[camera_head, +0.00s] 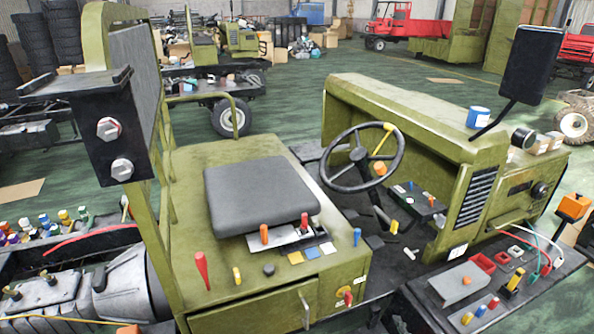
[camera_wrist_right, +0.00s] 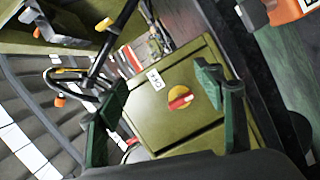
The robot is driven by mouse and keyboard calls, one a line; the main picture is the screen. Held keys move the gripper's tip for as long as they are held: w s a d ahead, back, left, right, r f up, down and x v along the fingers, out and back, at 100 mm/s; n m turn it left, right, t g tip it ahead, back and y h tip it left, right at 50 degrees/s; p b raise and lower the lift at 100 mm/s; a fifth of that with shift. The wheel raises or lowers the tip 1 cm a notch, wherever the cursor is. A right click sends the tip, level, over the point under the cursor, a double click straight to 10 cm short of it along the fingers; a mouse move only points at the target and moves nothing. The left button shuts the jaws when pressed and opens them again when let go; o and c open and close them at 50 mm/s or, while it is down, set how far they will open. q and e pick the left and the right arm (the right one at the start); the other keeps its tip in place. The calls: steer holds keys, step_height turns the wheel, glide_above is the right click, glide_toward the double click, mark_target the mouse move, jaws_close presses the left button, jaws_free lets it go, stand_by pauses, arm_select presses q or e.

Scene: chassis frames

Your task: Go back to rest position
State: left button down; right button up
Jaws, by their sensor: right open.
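My right gripper (camera_wrist_right: 162,82) shows in the right wrist view with its two dark green fingers spread wide apart. Nothing is between the fingers. Beyond them is an olive panel (camera_wrist_right: 150,118) with a round yellow switch with a red handle (camera_wrist_right: 180,98) and a small white label (camera_wrist_right: 155,79). I cannot tell how far the fingers are from the panel. Neither gripper shows in the head view, and my left gripper is in no view.
The head view shows an olive vehicle chassis with a dark seat (camera_head: 262,193), a steering wheel (camera_head: 362,158) and a mirror (camera_head: 530,65). A dark tray (camera_head: 440,315) with small parts stands at the lower right. Green floor (camera_head: 300,95) is open behind the chassis.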

steer(key=s+d+f+m+g+h, duration=0.25)
steer(key=s+d+m, duration=0.2)
steer(key=s, duration=0.25)
steer(key=s+d+f+m+g+h, duration=0.2)
steer(key=s+d+f+m+g, duration=0.2)
steer(key=s+m, duration=0.25)
steer(key=s+a+f+m+g+y, duration=0.1)
steer(key=s+a+f+m+g, duration=0.2)
steer(key=s, duration=0.7)
steer(key=s+a+f+m+g+y, duration=0.15)
steer(key=s+g, duration=0.25)
steer(key=s, duration=0.5)
step_height(320, 180, down, 28)
steer(key=s+a+g, duration=0.1)
steer(key=s+a, duration=0.1)
steer(key=s+f+n+g+y, duration=0.1)
steer(key=s+f, duration=1.7)
steer(key=s, duration=0.2)
steer(key=shift+f+g, duration=0.2)
steer(key=shift+g, duration=0.15)
